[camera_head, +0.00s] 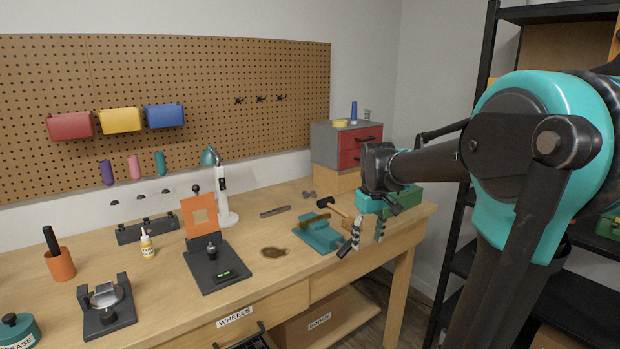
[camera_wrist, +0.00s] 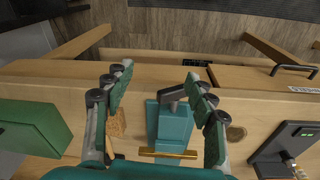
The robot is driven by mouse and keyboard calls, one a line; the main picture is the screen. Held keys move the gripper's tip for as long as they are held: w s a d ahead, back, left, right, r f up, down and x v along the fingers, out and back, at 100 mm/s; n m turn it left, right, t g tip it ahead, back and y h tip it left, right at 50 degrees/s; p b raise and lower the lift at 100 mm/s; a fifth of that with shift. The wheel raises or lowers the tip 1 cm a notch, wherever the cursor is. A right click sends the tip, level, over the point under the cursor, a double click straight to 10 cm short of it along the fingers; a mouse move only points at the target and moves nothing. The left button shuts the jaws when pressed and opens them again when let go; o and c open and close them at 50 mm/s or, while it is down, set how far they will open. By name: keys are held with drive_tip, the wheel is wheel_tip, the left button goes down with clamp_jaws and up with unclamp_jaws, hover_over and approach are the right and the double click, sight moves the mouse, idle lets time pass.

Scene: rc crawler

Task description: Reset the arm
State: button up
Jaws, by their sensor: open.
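My gripper (camera_head: 362,238) is at the end of my arm, above the right end of the wooden workbench (camera_head: 165,297). In the wrist view my gripper (camera_wrist: 160,98) has its two green-padded fingers wide apart, with nothing between them held. A teal block-like fixture (camera_head: 318,234) lies on the bench just left of the fingers; it also shows below the open fingers in the wrist view (camera_wrist: 172,122). A brass-coloured bar (camera_wrist: 168,154) lies across it. A mallet (camera_head: 332,206) is behind the gripper, partly hidden.
A green box (camera_head: 408,198) stands behind my gripper, with a red-fronted drawer unit (camera_head: 360,147) at the back. A black stand with an orange frame (camera_head: 213,262) and a lamp (camera_head: 224,192) are to the left. A dark shelf (camera_head: 575,300) stands at right. A brown stain (camera_head: 274,252) marks the bench.

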drive_tip(key=s+d+f+m+t, duration=0.2)
drive_tip(key=s+f+m, duration=0.3)
drive_tip(key=s+f, duration=1.1)
drive_tip(key=shift+s+d+f+t, duration=0.15)
drive_tip(key=shift+s+d+t, duration=0.3)
drive_tip(key=shift+s, duration=0.25)
drive_tip(key=shift+a, duration=0.1)
